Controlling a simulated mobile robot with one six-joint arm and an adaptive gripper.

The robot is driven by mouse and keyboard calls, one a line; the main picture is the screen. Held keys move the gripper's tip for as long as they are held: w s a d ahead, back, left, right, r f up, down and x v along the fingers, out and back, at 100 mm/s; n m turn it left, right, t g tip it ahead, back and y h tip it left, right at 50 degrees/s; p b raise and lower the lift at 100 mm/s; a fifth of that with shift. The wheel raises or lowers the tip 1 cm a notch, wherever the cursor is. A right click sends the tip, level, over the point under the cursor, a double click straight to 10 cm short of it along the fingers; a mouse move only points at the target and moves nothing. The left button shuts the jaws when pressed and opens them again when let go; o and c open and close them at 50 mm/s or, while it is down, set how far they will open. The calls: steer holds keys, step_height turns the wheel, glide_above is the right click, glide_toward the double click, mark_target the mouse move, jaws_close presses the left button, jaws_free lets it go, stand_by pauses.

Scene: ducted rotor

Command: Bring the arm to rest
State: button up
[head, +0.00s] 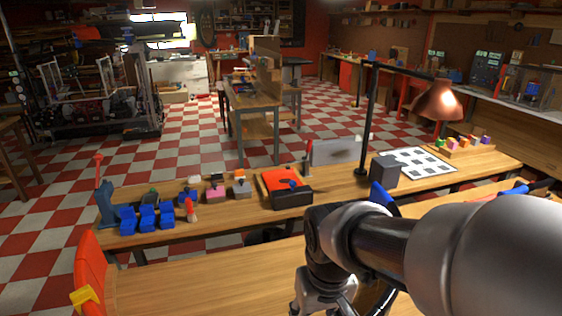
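My arm (380,245) reaches in from the right edge across the lower right of the head view. Its grey and black links run leftward, and a wrist joint (322,285) bends down over the near wooden surface. The bottom edge of the picture cuts off the arm below the wrist. The gripper's fingers do not show, so I cannot see whether they hold anything. Part of the bench behind the arm is hidden.
A wooden bench (235,218) crosses the middle. It bears blue bins (147,217), an orange-and-black case (284,188), a dark box (385,171), a copper lamp (437,101) and a white patterned sheet (424,163). The near wooden surface (200,285) is bare left of my arm.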

steer(key=s+d+r+m+t, duration=0.1)
steer(key=s+d+r, duration=0.1)
steer(key=s, duration=0.3)
steer(key=s+d+r+m+t+b, duration=0.1)
steer(key=s+d+r+t, duration=0.1)
steer(key=s+d, duration=0.3)
steer(key=shift+s+d+r, duration=0.2)
steer(key=shift+s+r, duration=0.4)
stand_by(0.6)
